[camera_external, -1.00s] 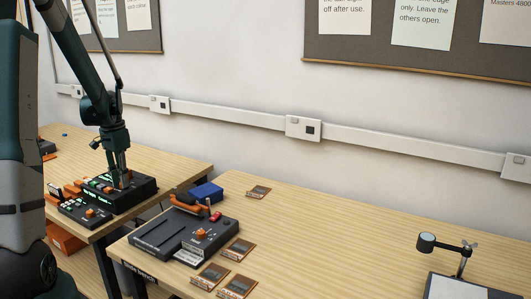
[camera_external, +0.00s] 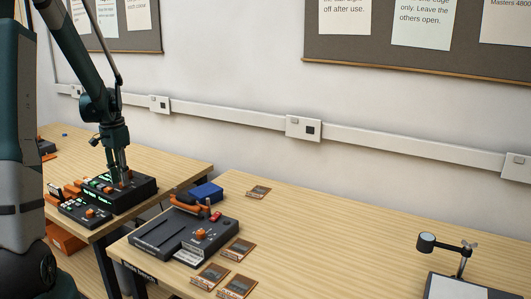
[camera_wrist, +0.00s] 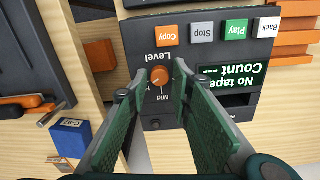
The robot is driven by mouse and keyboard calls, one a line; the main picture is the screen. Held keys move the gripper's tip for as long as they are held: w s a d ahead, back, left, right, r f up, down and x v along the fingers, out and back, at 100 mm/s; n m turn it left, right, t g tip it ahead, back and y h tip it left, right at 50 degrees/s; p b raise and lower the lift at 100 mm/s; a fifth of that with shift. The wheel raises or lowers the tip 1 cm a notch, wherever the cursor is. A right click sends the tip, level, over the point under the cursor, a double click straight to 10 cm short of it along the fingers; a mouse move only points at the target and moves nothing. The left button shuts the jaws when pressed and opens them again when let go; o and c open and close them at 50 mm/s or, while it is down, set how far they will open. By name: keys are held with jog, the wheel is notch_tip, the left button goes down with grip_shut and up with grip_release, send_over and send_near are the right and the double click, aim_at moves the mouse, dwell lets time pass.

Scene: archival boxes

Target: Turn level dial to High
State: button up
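The level dial (camera_wrist: 159,75) is a small orange knob on the dark tape player (camera_wrist: 190,55), under the word Level, which appears upside down in the wrist view. A Mid label is beside it, and another label is partly hidden by a finger. A light mark on the knob is too small to read surely. My gripper (camera_wrist: 159,70) is open, with one green-padded finger on each side of the dial and a narrow gap showing on both sides. In the external view my gripper (camera_external: 122,181) points down at the player (camera_external: 135,193), and its fingers hide the dial.
Copy (camera_wrist: 173,36), Stop (camera_wrist: 202,33), Play and Back buttons line the player beside a green display (camera_wrist: 232,76) reading "No tape". A blue box (camera_wrist: 70,138) stands on the neighbouring bench. A smaller control box (camera_external: 84,212) sits in front of the player.

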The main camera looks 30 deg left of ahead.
notch_tip(320, 180, up, 11)
dwell(0.6)
dwell(0.3)
jog(key=shift+d, duration=0.1)
jog(key=s+d+r+t, duration=0.1)
jog(key=d+r, duration=0.2)
jog(key=d, duration=0.4)
jog(key=s+d+r+t+y, duration=0.1)
jog(key=d+r, duration=0.2)
jog(key=d, duration=0.5)
jog(key=s+d+r+t, duration=0.1)
jog(key=d+r, duration=0.2)
jog(key=d, duration=0.4)
jog(key=s+d+t, duration=0.2)
jog(key=s+d, duration=0.3)
jog(key=d, duration=0.5)
jog(key=s+d+n+t+h, duration=0.1)
jog(key=s+d+t, duration=0.1)
jog(key=s+d, duration=0.4)
jog(key=shift+d, duration=1.85)
jog(key=shift+r, duration=0.1)
